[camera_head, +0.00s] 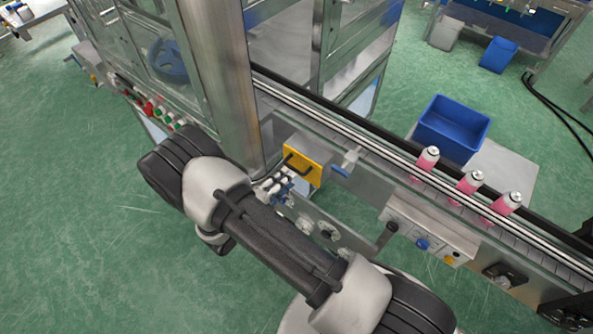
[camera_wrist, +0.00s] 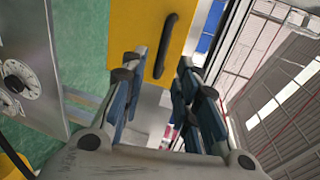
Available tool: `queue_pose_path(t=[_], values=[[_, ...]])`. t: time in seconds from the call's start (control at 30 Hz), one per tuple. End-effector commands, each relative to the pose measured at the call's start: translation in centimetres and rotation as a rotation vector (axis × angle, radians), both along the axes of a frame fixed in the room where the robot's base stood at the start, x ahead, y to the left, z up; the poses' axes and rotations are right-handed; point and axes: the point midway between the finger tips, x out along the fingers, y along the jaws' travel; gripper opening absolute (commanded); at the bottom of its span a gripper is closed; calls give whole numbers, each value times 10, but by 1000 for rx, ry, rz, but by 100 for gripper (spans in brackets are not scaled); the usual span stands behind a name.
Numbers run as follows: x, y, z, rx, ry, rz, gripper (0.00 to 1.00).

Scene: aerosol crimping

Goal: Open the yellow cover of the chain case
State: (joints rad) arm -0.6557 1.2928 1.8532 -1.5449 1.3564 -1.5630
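The yellow cover (camera_head: 306,156) of the chain case is a small panel on the near side of the conveyor, next to the steel machine frame. It looks closed. It carries a black bar handle (camera_head: 297,165). In the wrist view the yellow cover (camera_wrist: 128,32) fills the upper middle, with its black handle (camera_wrist: 167,47) on its right part. My gripper (camera_head: 277,186) is just left of and below the cover in the head view. In the wrist view my gripper (camera_wrist: 158,72) is open and empty, with the handle's lower end ahead between its fingertips. I see no contact.
Pink-and-white cans (camera_head: 468,183) stand on the conveyor (camera_head: 370,150) to the right. A control box (camera_head: 425,238) with knobs is on the conveyor's near side. A blue bin (camera_head: 452,122) stands behind it. The steel machine frame (camera_head: 222,75) rises close to my arm. Green floor is free at lower left.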

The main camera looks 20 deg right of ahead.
Motion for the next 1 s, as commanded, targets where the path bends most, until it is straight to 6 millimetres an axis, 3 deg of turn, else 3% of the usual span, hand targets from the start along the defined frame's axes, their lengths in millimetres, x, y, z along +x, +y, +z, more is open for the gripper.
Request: queue_pose_path(t=[0.1,0.33,0.73,1.0], values=[[14,-21,-6,0,0,-5,28],[32,-45,-12,0,0,-3,28],[37,-50,-13,1,-1,0,28],[36,-50,-13,1,-1,0,11]])
